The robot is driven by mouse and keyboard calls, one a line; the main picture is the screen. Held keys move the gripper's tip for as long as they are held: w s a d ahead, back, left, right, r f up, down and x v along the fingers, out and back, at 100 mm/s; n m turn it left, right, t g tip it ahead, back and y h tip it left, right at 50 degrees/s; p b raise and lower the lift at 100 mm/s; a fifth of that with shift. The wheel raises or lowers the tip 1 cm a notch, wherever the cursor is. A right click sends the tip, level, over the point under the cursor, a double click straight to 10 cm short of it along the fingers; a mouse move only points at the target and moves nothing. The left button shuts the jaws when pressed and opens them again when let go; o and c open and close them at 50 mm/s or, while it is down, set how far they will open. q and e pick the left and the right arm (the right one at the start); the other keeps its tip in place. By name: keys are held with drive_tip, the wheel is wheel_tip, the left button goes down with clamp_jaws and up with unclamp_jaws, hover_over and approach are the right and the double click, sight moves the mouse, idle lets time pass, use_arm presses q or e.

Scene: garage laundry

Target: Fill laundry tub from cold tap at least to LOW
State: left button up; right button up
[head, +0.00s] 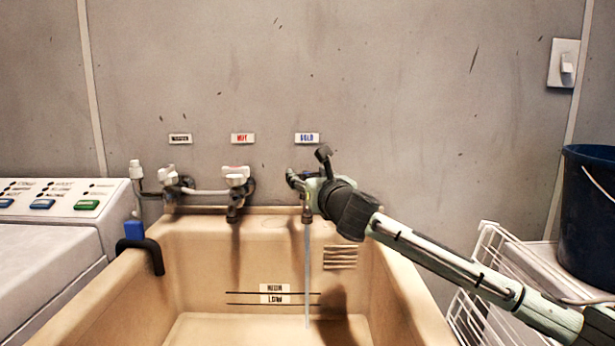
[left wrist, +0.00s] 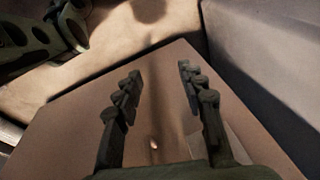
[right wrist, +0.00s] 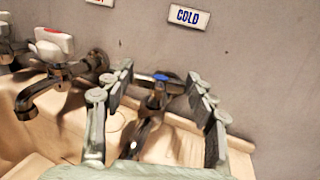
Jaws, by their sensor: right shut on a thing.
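The beige laundry tub (head: 205,250) stands below the wall taps. Two dark level lines with small labels (head: 275,293) cross its back wall; the lower label seems to read LOW. A thin stream of water (head: 308,270) falls from the cold tap into the tub. How much water stands at the bottom is hard to tell. My right gripper (head: 312,188) is at the cold tap under the COLD label (head: 307,138). In the right wrist view its fingers (right wrist: 160,92) are around the blue-capped cold tap handle (right wrist: 160,78), shut on it. My left gripper (left wrist: 158,85) is open and empty, outside the head view.
The hot tap (head: 235,175) and another white-handled tap (head: 168,176) are to the left. A black hose (head: 150,250) hooks over the tub's left rim beside the washing machine (head: 50,240). A white wire rack (head: 480,300) and dark blue bucket (head: 590,220) stand at right.

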drive_tip(key=n+g+y, duration=0.1)
drive_tip(key=y, duration=0.1)
drive_tip(key=n+g+y, duration=0.1)
drive_tip(key=n+y, duration=0.1)
drive_tip(key=y, duration=0.1)
drive_tip(key=shift+w+d+n+g, duration=0.2)
drive_tip(key=shift+d+n+g, duration=0.1)
drive_tip(key=shift+d, duration=0.1)
drive_tip(key=shift+n+g+y, duration=0.7)
drive_tip(key=shift+y, duration=0.1)
drive_tip(key=shift+n+g+y, duration=0.6)
drive_tip(key=shift+g+y, duration=0.1)
drive_tip(key=shift+n+g+y+b, duration=0.4)
drive_tip(key=shift+n+g+y, duration=0.1)
drive_tip(key=shift+g, duration=0.1)
use_arm(q)
drive_tip(key=shift+w+d+r, duration=0.1)
drive_tip(key=shift+w+r, duration=0.5)
drive_tip(key=shift+r, duration=0.2)
drive_tip(key=shift+w+d+r, duration=0.1)
drive_tip(key=shift+w+r, duration=0.45)
drive_tip(key=shift+r, duration=0.25)
use_arm(e)
drive_tip(key=o, duration=1)
drive_tip(key=shift+w, duration=0.1)
use_arm(q)
drive_tip(key=shift+w+d, duration=0.1)
use_arm(e)
drive_tip(key=shift+o, duration=0.9)
